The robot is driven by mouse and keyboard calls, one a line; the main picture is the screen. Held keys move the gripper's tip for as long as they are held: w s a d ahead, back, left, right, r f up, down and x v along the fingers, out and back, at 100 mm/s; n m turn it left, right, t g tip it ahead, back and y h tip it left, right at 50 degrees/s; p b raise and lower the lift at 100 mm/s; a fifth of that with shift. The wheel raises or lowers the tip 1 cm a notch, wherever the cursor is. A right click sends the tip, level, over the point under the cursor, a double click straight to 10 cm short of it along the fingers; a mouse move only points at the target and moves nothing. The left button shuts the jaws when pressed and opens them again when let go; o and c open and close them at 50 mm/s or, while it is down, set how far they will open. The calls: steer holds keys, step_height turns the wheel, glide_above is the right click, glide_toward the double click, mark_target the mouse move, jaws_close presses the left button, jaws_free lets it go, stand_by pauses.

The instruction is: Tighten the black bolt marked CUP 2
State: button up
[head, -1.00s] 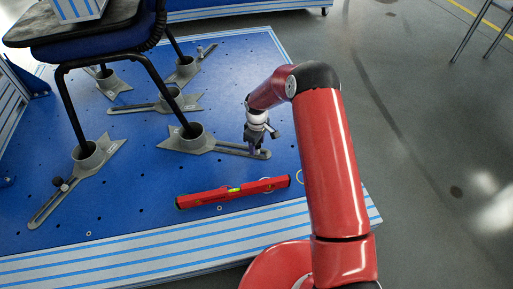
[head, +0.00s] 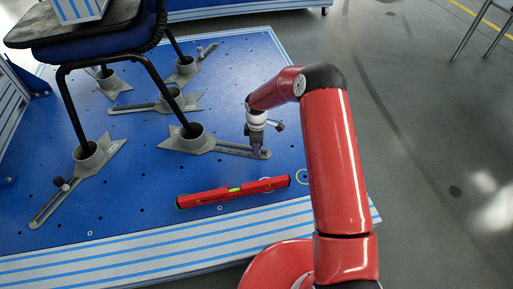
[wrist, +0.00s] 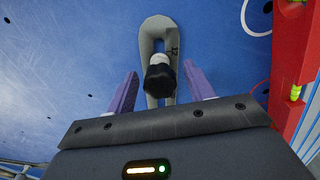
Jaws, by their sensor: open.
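The black bolt (wrist: 160,80) stands in the slot of a grey slotted clamp arm (wrist: 152,38) in the wrist view, with a pale collar at its far side. A small dark marking sits on the arm beside it; I cannot read it clearly. My gripper (wrist: 160,85) is open, with one purple finger on each side of the bolt and gaps showing between. In the head view my gripper (head: 257,150) is low over the outer end of the clamp arm (head: 228,149), and it hides the bolt there. The arm runs from a grey cup (head: 195,138) holding a chair leg.
A red spirit level (head: 233,192) lies on the blue platform (head: 130,215) in front of the gripper; it shows at right in the wrist view (wrist: 290,60). A pale ring (head: 303,176) lies near it. Another clamp with a black knob (head: 61,183) is at left. The chair (head: 90,45) stands above.

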steer(key=n, duration=0.3)
steer(key=n+p, duration=0.1)
steer(key=n, duration=0.3)
jaws_close()
steer(key=shift+f+m+b, duration=0.1)
steer(key=shift+m+b, duration=0.35)
steer(key=shift+m, duration=1.55)
jaws_free()
